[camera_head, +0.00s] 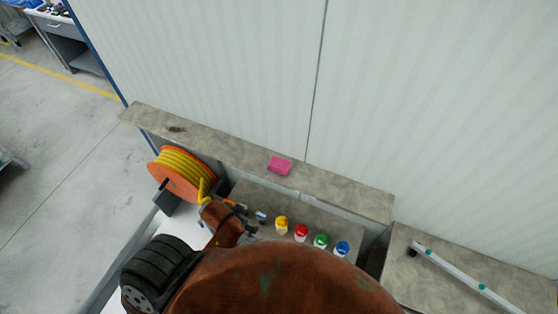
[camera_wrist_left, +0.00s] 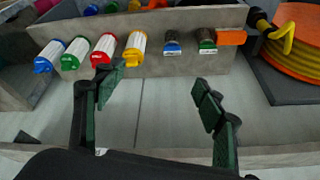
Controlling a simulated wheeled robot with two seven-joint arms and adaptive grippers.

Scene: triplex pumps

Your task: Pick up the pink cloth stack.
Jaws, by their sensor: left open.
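The pink cloth stack (camera_head: 279,165) lies flat on the long grey ledge (camera_head: 345,195) against the pale wall in the head view. Nothing touches it there. I cannot make it out clearly in the left wrist view. My left gripper (camera_wrist_left: 156,88) is open and empty in the left wrist view, its two dark fingers wide apart. It is over the grey shelf surface near a row of capped bottles. My right gripper is in neither view.
Bottles with yellow (camera_head: 281,224), red (camera_head: 301,232), green (camera_head: 321,240) and blue (camera_head: 342,248) caps stand in front of the ledge. An orange reel with yellow hose (camera_head: 184,173) stands left. A large rusty-brown shape (camera_head: 270,280) blocks the lower middle. A pale tube (camera_head: 465,277) lies right.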

